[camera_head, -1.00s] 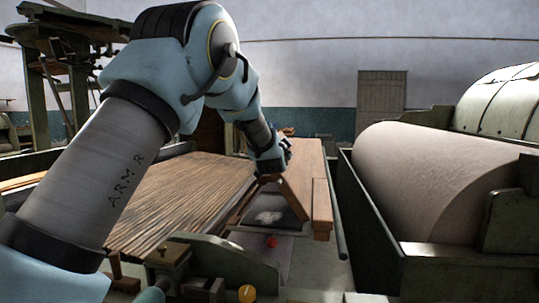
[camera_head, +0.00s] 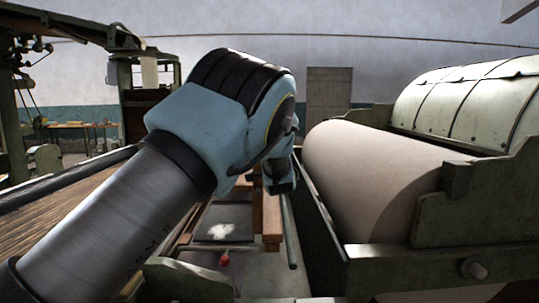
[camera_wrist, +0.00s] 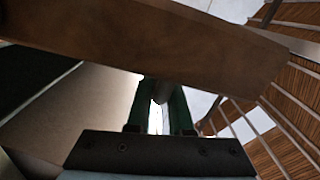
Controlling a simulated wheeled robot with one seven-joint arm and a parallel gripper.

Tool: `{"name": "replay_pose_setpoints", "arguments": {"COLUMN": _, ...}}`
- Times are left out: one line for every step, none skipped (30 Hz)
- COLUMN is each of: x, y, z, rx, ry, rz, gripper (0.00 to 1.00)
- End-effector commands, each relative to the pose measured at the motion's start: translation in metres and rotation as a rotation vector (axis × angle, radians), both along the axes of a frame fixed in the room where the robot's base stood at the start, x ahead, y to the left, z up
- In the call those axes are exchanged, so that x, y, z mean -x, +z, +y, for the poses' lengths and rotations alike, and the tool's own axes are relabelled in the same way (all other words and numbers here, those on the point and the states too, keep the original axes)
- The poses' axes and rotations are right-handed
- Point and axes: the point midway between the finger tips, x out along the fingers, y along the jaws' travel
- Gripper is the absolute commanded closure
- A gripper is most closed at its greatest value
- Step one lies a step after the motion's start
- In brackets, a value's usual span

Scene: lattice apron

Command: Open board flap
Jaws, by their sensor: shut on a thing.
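The board flap (camera_wrist: 150,45) is a long brown wooden board crossing the top of the wrist view, tilted down to the right. My gripper (camera_wrist: 160,108) has two green fingers reaching up to the board's lower edge. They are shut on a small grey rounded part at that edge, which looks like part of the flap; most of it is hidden. In the head view, my arm covers the gripper and most of the flap; only a narrow brown strip (camera_head: 257,205) shows below the arm, and I cannot tell its exact angle.
A dark panel with a white patch (camera_head: 222,222) lies left of the brown strip, with a red knob (camera_head: 225,257) in front. A big pale roller (camera_head: 375,180) in a green frame stands close on the right. A slatted wooden bed (camera_head: 50,225) lies left.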

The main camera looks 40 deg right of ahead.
Motion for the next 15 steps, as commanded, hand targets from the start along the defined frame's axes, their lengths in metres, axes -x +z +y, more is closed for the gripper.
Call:
{"name": "replay_pose_setpoints", "arguments": {"x": 0.0017, "y": -0.0005, "z": -0.0015, "rx": -0.003, "ry": -0.002, "rz": -0.002, "gripper": 1.0}}
{"name": "replay_pose_setpoints", "arguments": {"x": 0.0018, "y": -0.0009, "z": -0.0017, "rx": -0.005, "ry": -0.001, "rz": -0.003, "gripper": 1.0}}
{"name": "replay_pose_setpoints", "arguments": {"x": 0.0019, "y": -0.0012, "z": -0.0017, "rx": -0.006, "ry": -0.001, "rz": -0.004, "gripper": 1.0}}
{"name": "replay_pose_setpoints", "arguments": {"x": 0.002, "y": -0.0015, "z": -0.0018, "rx": -0.006, "ry": -0.001, "rz": -0.005, "gripper": 1.0}}
{"name": "replay_pose_setpoints", "arguments": {"x": 0.0019, "y": -0.0016, "z": -0.0018, "rx": -0.006, "ry": -0.001, "rz": -0.005, "gripper": 1.0}}
{"name": "replay_pose_setpoints", "arguments": {"x": 0.0018, "y": -0.0018, "z": -0.0018, "rx": -0.007, "ry": 0.0, "rz": -0.005, "gripper": 1.0}}
{"name": "replay_pose_setpoints", "arguments": {"x": 0.0018, "y": -0.0019, "z": -0.0017, "rx": -0.007, "ry": 0.0, "rz": -0.005, "gripper": 1.0}}
{"name": "replay_pose_setpoints", "arguments": {"x": 0.0017, "y": -0.002, "z": -0.0017, "rx": -0.007, "ry": 0.0, "rz": -0.005, "gripper": 1.0}}
{"name": "replay_pose_setpoints", "arguments": {"x": 0.0016, "y": -0.0022, "z": -0.0015, "rx": -0.007, "ry": 0.0, "rz": -0.004, "gripper": 1.0}}
{"name": "replay_pose_setpoints", "arguments": {"x": 0.0016, "y": -0.0023, "z": -0.0015, "rx": -0.007, "ry": 0.0, "rz": -0.004, "gripper": 1.0}}
{"name": "replay_pose_setpoints", "arguments": {"x": 0.0015, "y": -0.0023, "z": -0.0015, "rx": -0.007, "ry": 0.0, "rz": -0.004, "gripper": 1.0}}
{"name": "replay_pose_setpoints", "arguments": {"x": 0.0015, "y": -0.0024, "z": -0.0014, "rx": -0.007, "ry": 0.0, "rz": -0.004, "gripper": 1.0}}
{"name": "replay_pose_setpoints", "arguments": {"x": 0.0015, "y": -0.0025, "z": -0.0013, "rx": -0.007, "ry": 0.0, "rz": -0.004, "gripper": 1.0}}
{"name": "replay_pose_setpoints", "arguments": {"x": 0.0013, "y": -0.0025, "z": -0.0013, "rx": -0.007, "ry": 0.0, "rz": -0.004, "gripper": 0.79}}
{"name": "replay_pose_setpoints", "arguments": {"x": 0.0013, "y": -0.0025, "z": -0.0013, "rx": -0.007, "ry": 0.001, "rz": -0.004, "gripper": 0.74}}
